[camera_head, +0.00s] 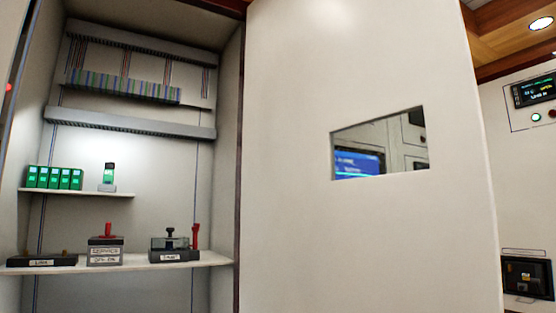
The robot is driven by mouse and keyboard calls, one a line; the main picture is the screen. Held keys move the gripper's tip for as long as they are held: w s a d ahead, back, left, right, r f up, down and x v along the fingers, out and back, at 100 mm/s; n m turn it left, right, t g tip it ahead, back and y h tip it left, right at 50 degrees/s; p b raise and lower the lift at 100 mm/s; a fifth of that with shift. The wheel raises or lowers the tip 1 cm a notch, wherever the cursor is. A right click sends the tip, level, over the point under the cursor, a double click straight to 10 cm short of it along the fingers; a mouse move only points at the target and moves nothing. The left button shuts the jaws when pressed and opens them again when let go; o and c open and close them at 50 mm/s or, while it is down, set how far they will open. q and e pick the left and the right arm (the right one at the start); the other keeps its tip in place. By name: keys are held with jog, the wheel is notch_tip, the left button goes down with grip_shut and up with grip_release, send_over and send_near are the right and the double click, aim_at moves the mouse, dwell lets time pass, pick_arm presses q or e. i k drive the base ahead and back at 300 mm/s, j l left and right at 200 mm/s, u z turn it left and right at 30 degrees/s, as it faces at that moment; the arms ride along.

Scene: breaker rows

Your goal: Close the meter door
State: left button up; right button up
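A large pale door (290,200) stands open in front of me, hinged along the right side of an open cabinet (215,170). It fills the middle and right of the head view. It has a rectangular window cutout (380,145), through which a blue lit screen and grey panels show. I cannot tell for certain that this is the meter door. Neither of my grippers is in view.
Inside the cabinet, a lower shelf (215,259) bears dark switch blocks, one with a red handle (107,231). An upper shelf (90,193) bears several green modules (55,177). At the far right is another panel (510,190) with a display (533,91).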

aim_at(426, 241)
jog(key=i+l+u, duration=0.1)
jog(key=u, duration=0.4)
jog(key=l+u, duration=0.35)
jog(key=u, duration=0.15)
jog(key=l+u, duration=0.45)
jog(key=l, duration=0.3)
jog(key=l+u, duration=0.1)
jog(key=l, duration=0.6)
jog(key=k+l+u, duration=0.1)
jog(key=l, duration=0.65)
jog(key=k, duration=0.45)
